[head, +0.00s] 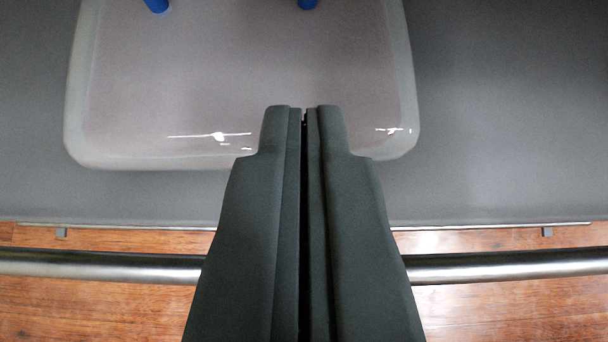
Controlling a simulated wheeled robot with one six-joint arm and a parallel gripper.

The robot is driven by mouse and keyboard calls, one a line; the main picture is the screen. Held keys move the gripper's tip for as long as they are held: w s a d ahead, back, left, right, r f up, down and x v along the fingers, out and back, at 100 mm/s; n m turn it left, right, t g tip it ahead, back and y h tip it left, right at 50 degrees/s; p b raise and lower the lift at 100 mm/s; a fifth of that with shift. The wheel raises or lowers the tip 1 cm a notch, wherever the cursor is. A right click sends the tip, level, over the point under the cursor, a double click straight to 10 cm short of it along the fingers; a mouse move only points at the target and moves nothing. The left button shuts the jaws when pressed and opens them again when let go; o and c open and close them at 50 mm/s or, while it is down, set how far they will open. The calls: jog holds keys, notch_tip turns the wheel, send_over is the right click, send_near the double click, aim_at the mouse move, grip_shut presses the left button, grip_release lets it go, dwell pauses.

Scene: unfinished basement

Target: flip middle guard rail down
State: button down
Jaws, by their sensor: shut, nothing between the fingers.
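A metal guard rail (508,266) runs left to right across the lower part of the head view, along the near edge of a grey surface. Its middle is hidden behind my gripper (303,112). My gripper is shut and empty. Its fingers reach up past the rail, and the tips lie over the near edge of a pale tray-like panel (240,70). I cannot tell whether the fingers touch the rail or the panel, or whether this rail is the middle one.
The dark grey surface (500,130) lies around the panel. Two blue pegs (157,4) show at the top edge. Small brackets (547,232) sit along the near edge. Reddish wood floor (500,310) shows below the rail.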

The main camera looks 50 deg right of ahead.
jog(key=shift+x, duration=0.9)
jog(key=shift+s+a+f, duration=0.2)
jog(key=shift+s+a, duration=0.5)
jog(key=shift+a, duration=0.05)
jog(key=shift+s+a+f, duration=0.2)
jog(key=shift+s+a, duration=0.45)
jog(key=shift+a, duration=0.1)
jog(key=shift+a, duration=0.15)
